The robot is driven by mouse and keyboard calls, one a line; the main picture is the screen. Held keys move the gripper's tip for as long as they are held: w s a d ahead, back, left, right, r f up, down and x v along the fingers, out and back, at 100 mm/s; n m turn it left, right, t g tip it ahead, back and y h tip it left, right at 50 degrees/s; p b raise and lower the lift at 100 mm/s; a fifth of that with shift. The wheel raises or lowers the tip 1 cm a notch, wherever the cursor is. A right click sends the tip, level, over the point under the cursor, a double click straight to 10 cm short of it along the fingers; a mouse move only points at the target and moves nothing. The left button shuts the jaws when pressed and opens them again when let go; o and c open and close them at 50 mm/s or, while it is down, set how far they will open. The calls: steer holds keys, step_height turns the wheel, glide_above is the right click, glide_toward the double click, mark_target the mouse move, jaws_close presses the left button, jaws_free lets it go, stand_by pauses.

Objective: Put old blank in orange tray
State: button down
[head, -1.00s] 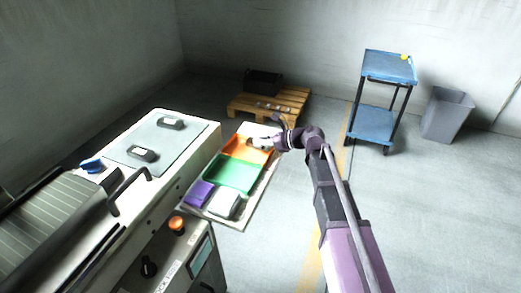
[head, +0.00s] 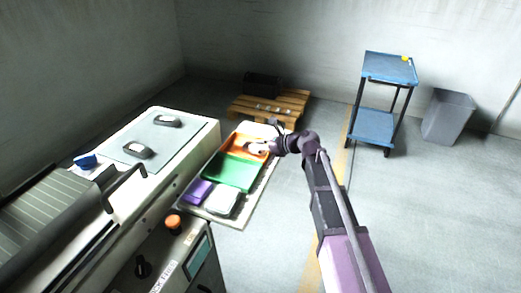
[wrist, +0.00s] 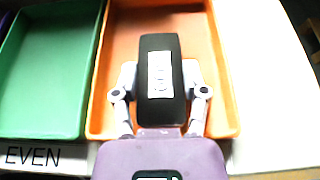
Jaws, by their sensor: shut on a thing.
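The old blank (wrist: 160,67) is a dark rounded block with a pale printed label. In the wrist view my gripper (wrist: 160,88) is shut on it, with one finger on each side. The orange tray (wrist: 221,100) lies behind and around the blank in that view. I cannot tell whether the blank touches the tray floor. In the head view my gripper (head: 257,147) is over the orange tray (head: 236,148), at the far part of the tray board. The blank is not clear there.
A green tray (head: 233,172) adjoins the orange one. The machine (head: 195,160) stands left. A pallet (head: 268,106), blue cart (head: 372,125) and grey bin (head: 447,116) stand farther off.

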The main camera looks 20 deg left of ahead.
steer(key=shift+f, duration=0.1)
steer(key=shift+c, duration=0.6)
jaws_free()
steer(key=shift+r, duration=0.2)
steer(key=p+v, duration=0.4)
steer(key=v, duration=0.8)
steer(key=shift+p, duration=0.3)
